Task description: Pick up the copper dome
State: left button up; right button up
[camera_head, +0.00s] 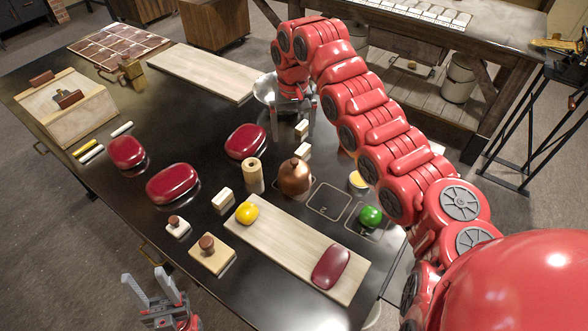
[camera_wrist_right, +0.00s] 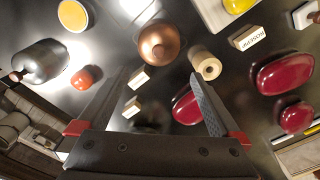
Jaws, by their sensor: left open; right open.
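The copper dome (camera_head: 294,178), round with a small knob on top, stands on the black table right of the wooden cylinder (camera_head: 253,176). The dome also shows at the top middle of the right wrist view (camera_wrist_right: 159,42), beyond the fingertips. My right gripper (camera_head: 295,132) is open and empty, behind the dome in the head view, with its fingers pointing down. It is apart from the dome. My left gripper (camera_head: 144,275) is open and empty at the table's front left edge, far from the dome.
Small white blocks (camera_head: 302,150) stand between my right gripper and the dome. A pale board (camera_head: 292,243) in front carries a yellow ball (camera_head: 246,213) and a dark red piece (camera_head: 331,267). A green ball (camera_head: 370,216) and yellow disc (camera_head: 358,180) are right. Red domed pieces (camera_head: 246,141) lie left.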

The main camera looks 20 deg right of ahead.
jog(key=p, duration=0.2)
send_over(295, 160)
notch_tip(295, 160, down, 6)
jog(key=shift+a+r, duration=0.15)
jog(key=shift+w+f, duration=0.15)
jog(key=shift+f, duration=0.2)
jog(key=f+p, duration=0.2)
jog(key=f, duration=0.1)
jog(key=f+p, duration=0.1)
jog(key=shift+s+f, duration=0.25)
jog(key=shift+s, duration=0.05)
jog(key=shift+w+f, duration=0.15)
jog(key=shift+f, duration=0.4)
jog(key=c, duration=1.2)
